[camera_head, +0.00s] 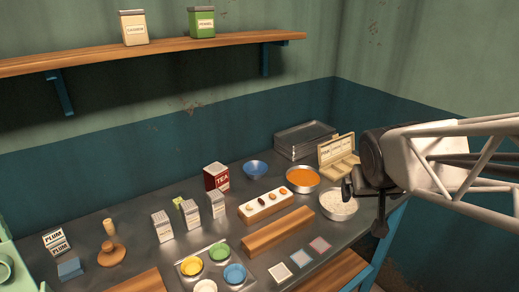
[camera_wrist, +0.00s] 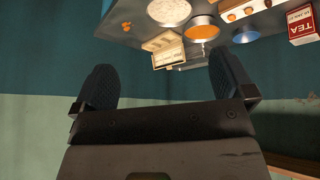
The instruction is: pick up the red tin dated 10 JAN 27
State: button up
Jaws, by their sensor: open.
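A blue bowl (camera_head: 255,169) stands just right of the tin, and several small cartons (camera_head: 161,226) stand left of it. An egg rack (camera_head: 265,205), an orange-filled bowl (camera_head: 302,180), a pale-filled bowl (camera_head: 338,206) and an open box (camera_head: 337,152) lie towards my gripper. A shelf (camera_head: 150,52) hangs above.

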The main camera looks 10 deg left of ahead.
jog(key=w+a+n+t+y, duration=0.25)
jog(key=w+a, duration=0.55)
jog(key=w, duration=0.5)
jog(key=n+y, duration=0.7)
jog(key=y, duration=0.3)
send_over(220, 171)
jog(key=shift+g, duration=0.35)
jog(key=f, duration=1.1)
jog(key=shift+w+d+f, duration=0.1)
jog(key=shift+d, duration=0.2)
jog(key=shift+a+f, duration=0.1)
jog(key=shift+a, duration=0.2)
jog(key=shift+f, duration=0.1)
jog(key=shift+f, duration=1.65)
jog(key=shift+f, duration=0.1)
